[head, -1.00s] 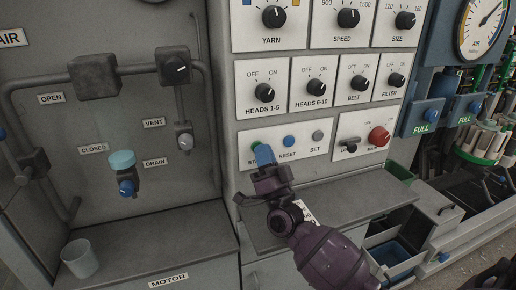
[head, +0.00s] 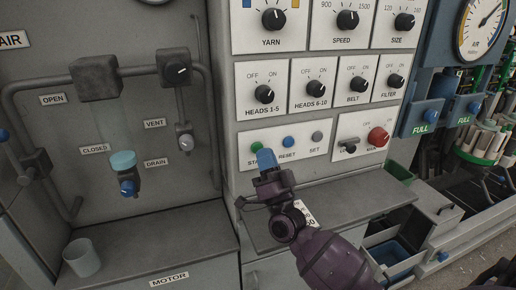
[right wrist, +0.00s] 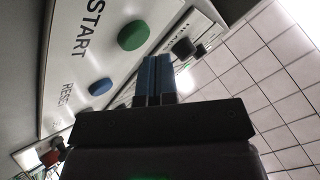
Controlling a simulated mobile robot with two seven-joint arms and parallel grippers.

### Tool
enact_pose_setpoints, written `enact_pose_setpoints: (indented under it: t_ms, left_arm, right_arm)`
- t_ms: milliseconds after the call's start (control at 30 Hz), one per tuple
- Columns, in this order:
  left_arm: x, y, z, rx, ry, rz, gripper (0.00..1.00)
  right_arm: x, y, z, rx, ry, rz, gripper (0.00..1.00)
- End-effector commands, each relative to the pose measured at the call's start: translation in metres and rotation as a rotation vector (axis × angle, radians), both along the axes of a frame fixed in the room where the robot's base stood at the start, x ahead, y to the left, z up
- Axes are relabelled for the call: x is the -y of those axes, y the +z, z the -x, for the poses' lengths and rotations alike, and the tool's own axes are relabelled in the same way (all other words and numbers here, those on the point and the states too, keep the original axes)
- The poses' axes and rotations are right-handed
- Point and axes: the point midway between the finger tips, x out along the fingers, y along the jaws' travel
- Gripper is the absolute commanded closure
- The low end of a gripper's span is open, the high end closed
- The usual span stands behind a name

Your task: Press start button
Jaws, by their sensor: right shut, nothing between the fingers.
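The green START button (head: 256,147) is on the white control panel, left of the blue RESET button (head: 288,142) and the grey SET button (head: 317,137). My right gripper (head: 266,158) is shut and empty, its blue fingertips just below and right of the START button, covering part of its label. In the right wrist view the green button (right wrist: 133,35) stands just beyond and left of the shut blue fingers (right wrist: 155,75). A gap seems to show between fingertips and button there. My left gripper is not in view.
A red knob (head: 379,137) and a black switch (head: 350,146) sit right of the buttons. Several black dials are above, including HEADS 1-5 (head: 264,94). A grey ledge (head: 340,208) juts out below the panel. A grey cup (head: 82,257) stands at lower left.

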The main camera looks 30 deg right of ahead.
Motion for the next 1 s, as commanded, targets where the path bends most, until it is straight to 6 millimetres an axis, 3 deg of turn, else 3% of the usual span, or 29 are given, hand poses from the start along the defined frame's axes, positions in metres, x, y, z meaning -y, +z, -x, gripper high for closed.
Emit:
enact_pose_setpoints:
  t_ms: [200,733,1000]
  left_arm:
    - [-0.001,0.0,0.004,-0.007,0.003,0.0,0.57]
    - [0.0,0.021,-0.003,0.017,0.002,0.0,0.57]
    - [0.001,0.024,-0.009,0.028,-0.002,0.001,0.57]
  right_arm:
    - [-0.001,0.0,0.004,0.0,0.0,0.0,1.0]
    - [-0.01,0.001,0.044,0.0,0.0,0.0,1.0]
    - [-0.012,0.0,0.049,0.0,0.001,-0.001,1.0]
